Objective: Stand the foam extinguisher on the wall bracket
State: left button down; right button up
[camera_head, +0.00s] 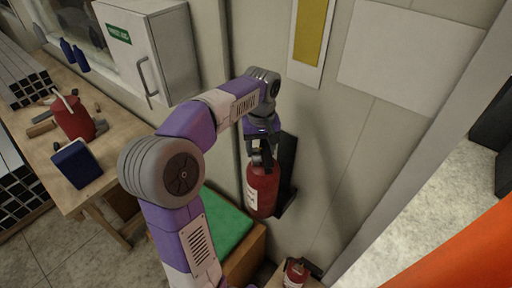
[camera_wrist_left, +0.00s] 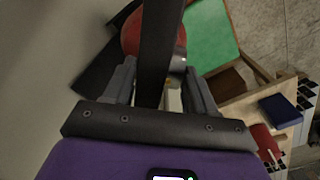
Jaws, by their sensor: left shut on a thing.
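A red extinguisher (camera_head: 262,190) with a pale label hangs upright from my left gripper (camera_head: 262,143) in the head view. The black wall bracket (camera_head: 288,160) is right behind and beside it, with a shelf at its foot near the extinguisher's base. I cannot tell whether the base rests on that shelf. In the left wrist view my left gripper (camera_wrist_left: 164,88) is shut on the extinguisher's black top part (camera_wrist_left: 160,50). The red body (camera_wrist_left: 132,38) shows beyond, partly hidden by that part. The label is too small to read. My right gripper is out of view.
A second red extinguisher (camera_head: 295,272) stands low at the bottom edge. A bench (camera_head: 110,150) with a red can (camera_head: 73,118) and a blue box (camera_head: 76,163) is on the left. A green-topped box (camera_head: 222,225) stands below the arm. A white cabinet (camera_head: 150,50) hangs on the wall.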

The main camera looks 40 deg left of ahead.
pick_arm(q)
jog(key=shift+w+a+r+p, duration=0.1)
jog(key=shift+w+r+p, duration=0.05)
jog(key=shift+w+p, duration=0.8)
jog(key=shift+w+a+r+p, duration=0.15)
jog(key=shift+w+p, duration=0.35)
jog(key=shift+w, duration=0.75)
jog(key=shift+w+a+f+p, duration=0.15)
jog(key=shift+w+f, duration=0.15)
jog(key=shift+w, duration=0.3)
jog(key=shift+w+d+f+p, duration=0.15)
jog(key=shift+w+f, duration=0.15)
jog(key=shift+w, duration=0.25)
jog(key=shift+a, duration=0.1)
